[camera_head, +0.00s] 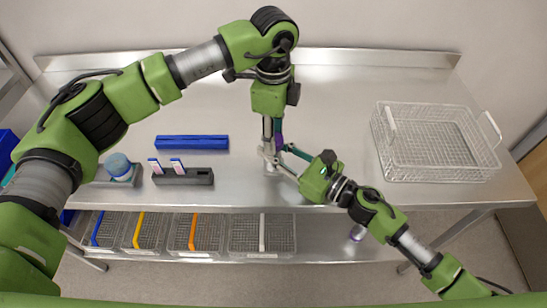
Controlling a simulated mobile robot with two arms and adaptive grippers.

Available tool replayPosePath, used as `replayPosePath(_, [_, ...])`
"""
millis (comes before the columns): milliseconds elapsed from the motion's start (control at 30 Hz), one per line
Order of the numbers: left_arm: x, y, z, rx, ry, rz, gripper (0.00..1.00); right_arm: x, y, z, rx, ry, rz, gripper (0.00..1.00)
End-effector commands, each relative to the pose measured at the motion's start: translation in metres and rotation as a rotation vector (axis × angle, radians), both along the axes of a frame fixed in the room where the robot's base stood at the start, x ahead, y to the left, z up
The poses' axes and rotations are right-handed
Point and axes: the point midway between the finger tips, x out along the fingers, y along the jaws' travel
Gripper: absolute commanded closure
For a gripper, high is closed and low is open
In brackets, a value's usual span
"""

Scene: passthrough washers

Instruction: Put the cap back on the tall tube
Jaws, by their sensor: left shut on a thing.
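My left gripper (272,141) points straight down over the middle of the table and is shut on a small purple thing (279,140), which looks like the cap; the fingers hide most of it. My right gripper (277,156) reaches in from the lower right, its fingertips just below the left ones. A pale upright shape (270,168) shows at the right fingertips; it may be the tall tube, but it is small and largely covered. I cannot tell whether the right fingers are closed on it, or whether cap and tube touch.
A blue rack (192,142), a dark holder (183,177) with two white-and-blue pieces and a blue-topped round container (119,166) are left on the steel table (340,105). A wire basket (393,160) is right. Several bins (262,234) sit on the lower shelf.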

Motion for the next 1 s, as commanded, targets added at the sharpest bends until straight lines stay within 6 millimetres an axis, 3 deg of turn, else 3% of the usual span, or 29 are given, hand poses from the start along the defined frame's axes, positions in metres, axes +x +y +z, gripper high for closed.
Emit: replayPosePath(1000, [0.0012, -0.0006, -0.0010, -0.001, -0.001, -2.088, 0.93, -0.0007, 0.0008, 0.0004, 0.001, -0.001, 0.002, 1.00])
